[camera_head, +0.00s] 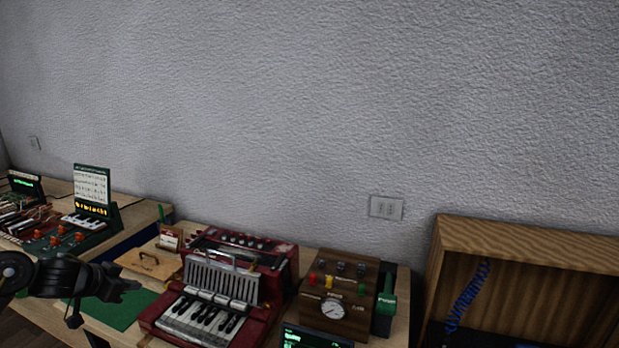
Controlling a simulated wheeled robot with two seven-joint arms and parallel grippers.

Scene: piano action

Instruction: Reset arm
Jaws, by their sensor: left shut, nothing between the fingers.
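My left gripper (121,287) comes in from the left edge. It is dark and shut with nothing in it. It hangs above a green mat (118,309), left of a red accordion (172,300) with piano keys. It looks apart from the accordion, though the exact gap is hard to judge. My right gripper is out of view.
A wooden box with a dial (339,307) stands right of the accordion, beside a green-handled device (386,304). A wooden cabinet (520,237) stands at the right. A wooden board (149,263) lies behind the gripper. A small green keyboard unit (91,221) stands at the left.

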